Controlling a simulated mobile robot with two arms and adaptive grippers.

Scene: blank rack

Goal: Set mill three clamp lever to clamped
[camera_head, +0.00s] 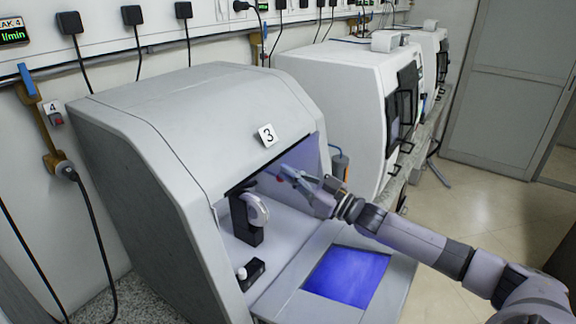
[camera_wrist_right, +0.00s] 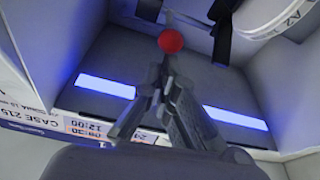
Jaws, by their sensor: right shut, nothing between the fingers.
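Mill three (camera_head: 150,125) is the pale grey cabinet with a "3" label (camera_head: 267,135) and an open front. My right gripper (camera_head: 284,177) reaches into the opening from the right, with its fingers shut and nothing between them. A red ball knob (camera_wrist_right: 171,41), which looks like the clamp lever's end, sits just beyond the fingertips in the right wrist view. Whether the fingers touch the knob, I cannot tell. The lever's shaft and pivot are mostly hidden. My right gripper (camera_wrist_right: 165,75) also shows in the wrist view. My left gripper is not in view.
Inside the mill, a black block with a pale disc (camera_head: 257,210) stands left of my gripper. A small black block with a white knob (camera_head: 250,273) is lower. A blue screen (camera_head: 348,276) lies in front. Other white machines (camera_head: 345,85) stand behind.

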